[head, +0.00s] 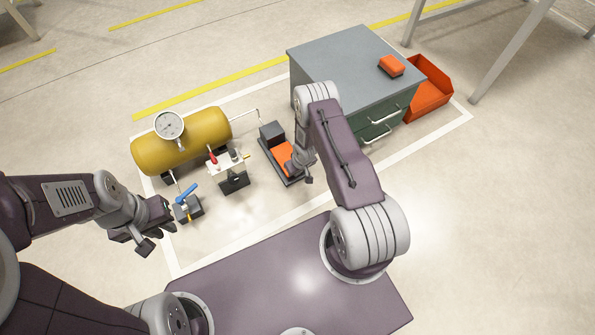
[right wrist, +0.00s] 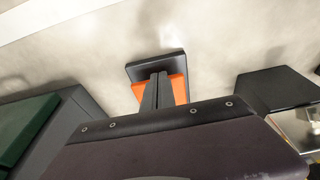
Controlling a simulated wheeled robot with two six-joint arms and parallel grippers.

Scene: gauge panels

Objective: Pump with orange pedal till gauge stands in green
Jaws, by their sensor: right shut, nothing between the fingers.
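The orange pedal (head: 281,153) sits on a dark base on the floor, partly behind my right arm in the head view. In the right wrist view the pedal (right wrist: 179,88) shows behind the fingers of my right gripper (right wrist: 158,92). Those fingers are shut and empty, over the pedal; I cannot tell whether they touch it. The round white gauge (head: 169,125) stands on the yellow tank (head: 215,126); its needle and green zone are too small to read. My left gripper (head: 157,236) looks open and empty, left of the blue-handled valve.
The blue-handled valve (head: 187,196) and a small stand (head: 233,181) with red and black levers are in front of the tank. A grey cabinet (head: 335,50) with an orange block (head: 391,66) on it stands behind. An orange bin (head: 430,95) is beside it.

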